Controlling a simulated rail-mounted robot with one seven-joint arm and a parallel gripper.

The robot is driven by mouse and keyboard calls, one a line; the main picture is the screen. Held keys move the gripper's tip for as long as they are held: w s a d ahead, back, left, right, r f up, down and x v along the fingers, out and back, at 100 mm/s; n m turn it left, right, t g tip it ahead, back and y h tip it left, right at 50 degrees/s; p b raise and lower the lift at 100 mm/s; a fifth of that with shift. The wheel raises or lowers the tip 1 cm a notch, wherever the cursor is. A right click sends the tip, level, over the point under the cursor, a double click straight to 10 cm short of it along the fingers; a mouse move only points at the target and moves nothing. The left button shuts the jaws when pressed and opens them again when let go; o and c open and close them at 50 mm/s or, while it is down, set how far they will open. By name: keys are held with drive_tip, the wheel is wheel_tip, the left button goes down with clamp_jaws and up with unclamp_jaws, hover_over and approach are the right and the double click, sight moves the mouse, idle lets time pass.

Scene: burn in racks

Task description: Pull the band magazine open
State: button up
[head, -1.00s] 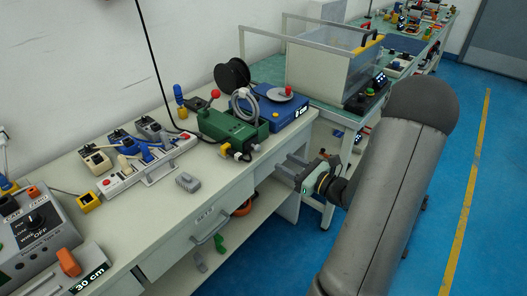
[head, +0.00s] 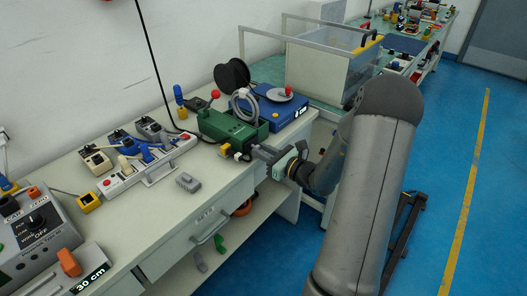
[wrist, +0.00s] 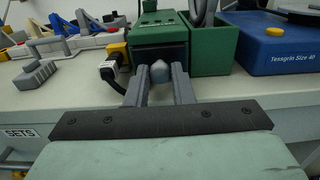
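The green machine (head: 226,124) stands on the bench, and its front fills the top middle of the wrist view (wrist: 158,30). A dark front panel (wrist: 160,52), which looks like the band magazine, sits in it and appears closed. A grey rounded knob (wrist: 159,72) sticks out from this panel. My gripper (head: 257,151) is at the machine's front. In the wrist view, its two grey fingers (wrist: 159,88) stand one on each side of the knob, with narrow gaps, so it looks open. The knob's lower part is hard to make out.
A yellow-and-black plug (wrist: 112,65) with a cable is close left of the fingers. A blue box (head: 280,106) stands right of the machine. A grey ribbed block (head: 187,182) lies on the bench. A drawer (head: 205,225) with a handle is below the bench front.

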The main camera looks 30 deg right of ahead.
clamp_jaws()
drive_tip(key=v, duration=0.9)
drive_tip(key=shift+s+d, duration=0.25)
drive_tip(key=shift+s, duration=0.1)
drive_tip(key=o, duration=0.7)
unclamp_jaws()
drive_tip(key=shift+s, duration=0.2)
drive_tip(key=shift+w, duration=0.1)
drive_tip(key=v, duration=1.7)
drive_tip(key=shift+d, duration=0.15)
